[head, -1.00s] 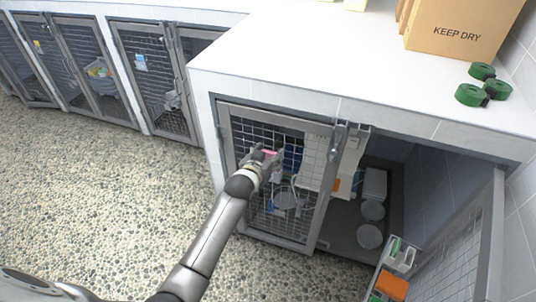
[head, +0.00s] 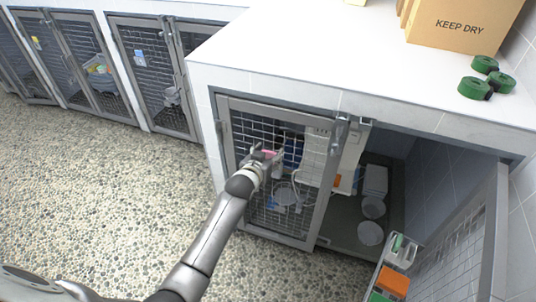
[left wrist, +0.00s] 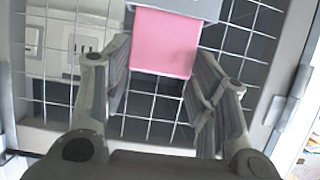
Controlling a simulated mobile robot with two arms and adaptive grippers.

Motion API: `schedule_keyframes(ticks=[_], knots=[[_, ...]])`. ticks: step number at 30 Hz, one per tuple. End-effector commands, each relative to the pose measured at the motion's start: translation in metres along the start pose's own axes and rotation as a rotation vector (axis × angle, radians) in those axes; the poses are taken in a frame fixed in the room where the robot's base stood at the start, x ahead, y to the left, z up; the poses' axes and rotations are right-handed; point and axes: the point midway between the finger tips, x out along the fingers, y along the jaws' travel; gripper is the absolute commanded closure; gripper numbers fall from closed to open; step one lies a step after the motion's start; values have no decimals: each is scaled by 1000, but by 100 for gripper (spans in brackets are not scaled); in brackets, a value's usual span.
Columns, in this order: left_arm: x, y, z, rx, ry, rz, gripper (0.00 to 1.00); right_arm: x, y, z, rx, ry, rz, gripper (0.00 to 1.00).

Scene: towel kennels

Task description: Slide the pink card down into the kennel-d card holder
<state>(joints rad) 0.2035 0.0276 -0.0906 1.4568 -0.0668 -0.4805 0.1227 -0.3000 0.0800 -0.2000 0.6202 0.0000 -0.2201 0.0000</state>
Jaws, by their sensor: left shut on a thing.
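The pink card (left wrist: 163,42) is between the fingertips of my left gripper (left wrist: 162,75), which is shut on it by its side edges. In the head view my left gripper (head: 266,156) is in front of the wire mesh door (head: 322,195), and a bit of pink shows at its tips. In the left wrist view the card's upper edge meets a light grey piece (left wrist: 190,8), seemingly the card holder on the mesh. I cannot tell whether the card is inside it. My right gripper is not in view.
An open mesh door (head: 455,262) with a caddy (head: 390,275) stands at the right. Green rolls (head: 478,88) and a cardboard box (head: 458,28) rest on the white counter (head: 330,60). The pebbled floor (head: 100,200) at the left is clear.

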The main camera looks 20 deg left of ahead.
Motion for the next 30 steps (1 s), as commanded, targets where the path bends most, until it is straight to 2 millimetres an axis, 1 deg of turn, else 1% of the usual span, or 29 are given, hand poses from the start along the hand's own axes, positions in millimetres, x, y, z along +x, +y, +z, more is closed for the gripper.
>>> schedule_keyframes(ticks=[6, 16, 17, 22, 30], knots=[[2, 0, 6, 0, 0, 0, 67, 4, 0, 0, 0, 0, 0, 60], [3, 0, 7, 0, 1, 0, 67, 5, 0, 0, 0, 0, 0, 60], [3, 0, 6, 0, 1, 0, 44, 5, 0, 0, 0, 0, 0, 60], [3, 0, 6, 0, 1, 0, 23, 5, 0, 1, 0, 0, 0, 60], [3, 0, 7, 0, 0, 0, 22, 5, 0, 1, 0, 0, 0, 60]])
